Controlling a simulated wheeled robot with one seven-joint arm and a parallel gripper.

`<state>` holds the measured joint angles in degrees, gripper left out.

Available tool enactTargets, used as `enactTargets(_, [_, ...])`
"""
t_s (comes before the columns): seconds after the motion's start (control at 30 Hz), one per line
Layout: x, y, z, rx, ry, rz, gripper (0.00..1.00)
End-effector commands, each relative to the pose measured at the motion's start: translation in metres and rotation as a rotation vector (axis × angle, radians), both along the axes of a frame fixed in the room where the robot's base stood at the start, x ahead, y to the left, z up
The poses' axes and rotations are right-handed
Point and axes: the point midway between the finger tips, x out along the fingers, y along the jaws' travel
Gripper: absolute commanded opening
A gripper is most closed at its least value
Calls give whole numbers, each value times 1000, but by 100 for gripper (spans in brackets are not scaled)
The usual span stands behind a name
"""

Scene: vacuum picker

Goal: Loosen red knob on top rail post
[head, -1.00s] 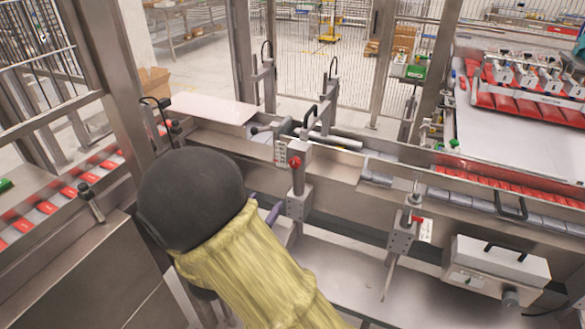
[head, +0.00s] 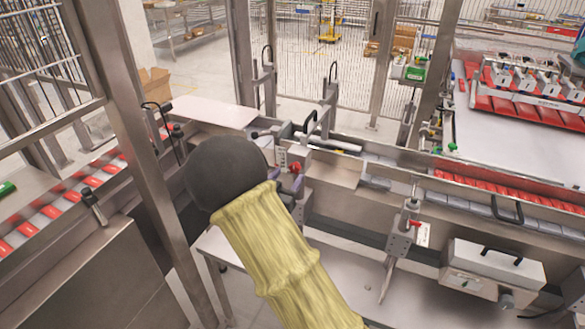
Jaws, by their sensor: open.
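A small red knob (head: 295,167) sits on the side of the grey post block on the conveyor's rail, in the middle of the head view. My arm, with a black rounded joint and a yellow sleeve, reaches up from the bottom of the view and covers the lower part of that post. My gripper (head: 284,178) shows only as small purple finger parts just past the black joint, close below and beside the knob. It is open. Whether the fingers touch the knob or stand around it I cannot tell.
A second post (head: 405,232) with its own red knob stands to the right. A grey control box (head: 492,272) hangs on the front at the lower right. A steel frame upright (head: 150,150) stands close on the left. Conveyor rails run behind the gripper.

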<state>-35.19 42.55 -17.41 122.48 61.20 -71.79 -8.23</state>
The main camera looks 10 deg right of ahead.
Motion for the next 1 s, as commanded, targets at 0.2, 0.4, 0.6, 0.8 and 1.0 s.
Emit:
enactTargets(0.2, [26, -20, 1, 1, 1, -2, 53])
enactTargets(0.4, [34, -25, 0, -1, 1, 1, 53])
enactTargets(0.6, [34, -24, 0, 0, 0, 1, 53])
enactTargets(0.8, [33, -24, 0, 0, 0, 1, 13])
enactTargets(1.0, [33, -24, 0, -2, 3, 1, 8])
